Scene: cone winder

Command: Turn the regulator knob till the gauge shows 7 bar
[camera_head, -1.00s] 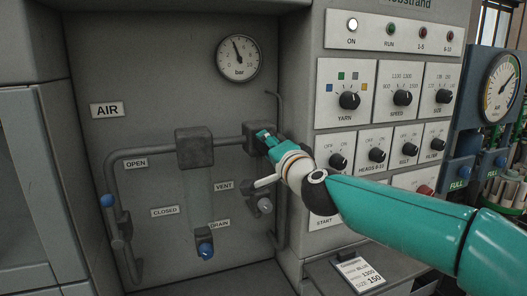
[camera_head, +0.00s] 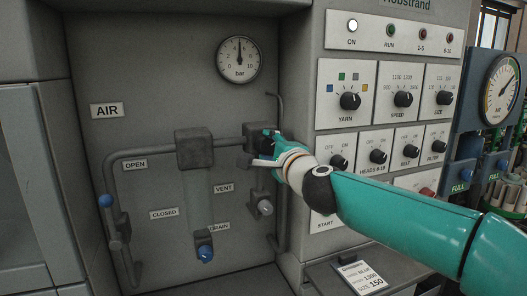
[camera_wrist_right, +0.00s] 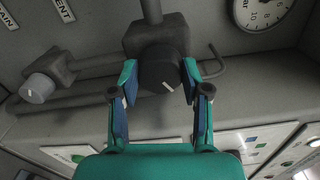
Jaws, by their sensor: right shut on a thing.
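The bar gauge (camera_head: 239,58) hangs high on the grey AIR panel. Its needle points almost straight up, about 5 on the 0 to 10 scale. My right gripper (camera_head: 266,145) is at the regulator on the pipe below and right of the gauge. In the right wrist view, the dark round regulator knob (camera_wrist_right: 160,72) with a white mark sits between the two fingers of the gripper (camera_wrist_right: 159,80), which is shut on it. Part of the gauge (camera_wrist_right: 262,10) shows at the top right there. My left gripper is not in view.
A vent valve (camera_head: 264,207) sits below the gripper, and a drain valve with a blue knob (camera_head: 205,252) is lower left. A vertical pipe (camera_head: 280,215) runs close by.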

